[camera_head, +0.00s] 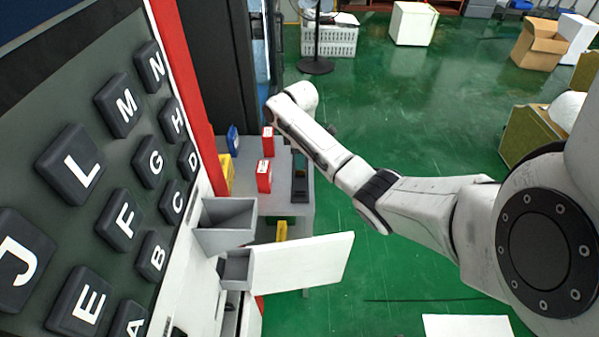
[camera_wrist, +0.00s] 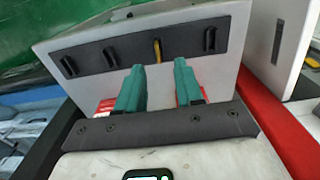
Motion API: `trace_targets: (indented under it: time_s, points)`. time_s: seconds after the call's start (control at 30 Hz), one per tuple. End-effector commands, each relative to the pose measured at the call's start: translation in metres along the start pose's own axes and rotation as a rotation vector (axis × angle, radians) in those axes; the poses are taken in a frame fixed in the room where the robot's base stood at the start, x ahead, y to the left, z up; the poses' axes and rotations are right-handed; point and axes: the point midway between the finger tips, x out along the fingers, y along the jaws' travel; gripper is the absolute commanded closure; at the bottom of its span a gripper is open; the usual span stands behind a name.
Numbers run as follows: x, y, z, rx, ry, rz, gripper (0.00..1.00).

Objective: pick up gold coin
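The gold coin (camera_wrist: 157,50) stands on edge in a slot of a black holder strip (camera_wrist: 90,58) in the wrist view, with only a thin yellow part showing. My gripper (camera_wrist: 159,66) has two teal fingers, apart with nothing between them. Their tips point toward the strip, one on each side of the coin's line, and the coin appears just beyond them. I cannot tell the exact distance. In the head view, a dark upright piece (camera_head: 299,182) stands on the grey shelf (camera_head: 305,210). The coin cannot be made out there, and my gripper is not clearly visible.
Red boxes (camera_head: 264,176), a blue box (camera_head: 233,140) and a yellow box (camera_head: 226,175) stand on the shelf. The machine's lettered keypad (camera_head: 120,215) and red frame (camera_head: 190,90) border it on the left. A white panel (camera_head: 305,262) juts out below. Green floor is open on the right.

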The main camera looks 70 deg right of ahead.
Motion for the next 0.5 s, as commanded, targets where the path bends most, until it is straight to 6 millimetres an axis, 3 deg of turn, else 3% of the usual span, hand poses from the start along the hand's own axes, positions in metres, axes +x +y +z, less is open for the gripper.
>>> trace_targets:
  time_s: [0.23,0.5]
  points:
    - [0.034,0.001,0.002,0.002,-0.002,-0.002,0.64]
    - [0.041,0.001,0.001,0.001,-0.001,0.000,0.64]
